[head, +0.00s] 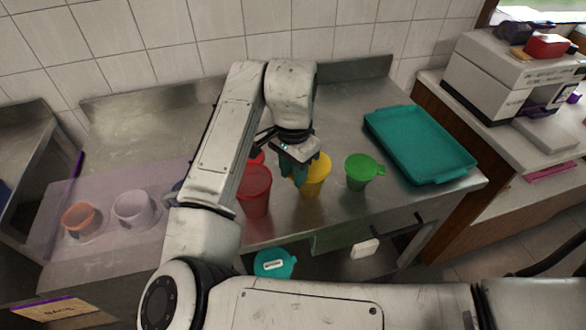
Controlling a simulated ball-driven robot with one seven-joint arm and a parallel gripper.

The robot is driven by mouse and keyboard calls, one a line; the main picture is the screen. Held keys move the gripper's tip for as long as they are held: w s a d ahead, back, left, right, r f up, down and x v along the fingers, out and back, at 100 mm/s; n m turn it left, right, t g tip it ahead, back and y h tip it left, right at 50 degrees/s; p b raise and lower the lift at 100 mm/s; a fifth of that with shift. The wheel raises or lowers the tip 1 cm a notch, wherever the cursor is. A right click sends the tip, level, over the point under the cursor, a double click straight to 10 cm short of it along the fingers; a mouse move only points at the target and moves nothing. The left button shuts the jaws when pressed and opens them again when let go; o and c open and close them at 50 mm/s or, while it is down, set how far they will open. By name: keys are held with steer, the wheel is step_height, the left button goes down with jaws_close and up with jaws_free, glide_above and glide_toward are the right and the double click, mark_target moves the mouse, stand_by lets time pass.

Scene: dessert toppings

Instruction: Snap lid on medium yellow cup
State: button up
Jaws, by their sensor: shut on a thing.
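The yellow cup (315,187) stands on the steel counter, between a red cup and a green cup. My gripper (299,178) reaches down at the cup's upper left side. It is shut on a yellow piece (291,183) that shows beside the fingers and looks like the lid's edge or tab. The fingers and wrist hide much of the left rim. I cannot tell whether the lid is seated on the cup or only resting at its top.
The red cup (255,190) stands close left of my gripper, and the green cup (360,175) to the right. A teal tray (405,145) lies farther right. An orange cup (80,219) and a pale cup (132,208) stand at left. A teal labelled object (274,263) is below the counter edge.

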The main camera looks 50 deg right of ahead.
steer(key=shift+f, duration=0.15)
stand_by(0.4)
steer(key=o, duration=1.7)
steer(key=shift+c, duration=0.2)
steer(key=shift+r+p, duration=2.75)
steer(key=shift+r, duration=0.3)
jaws_close()
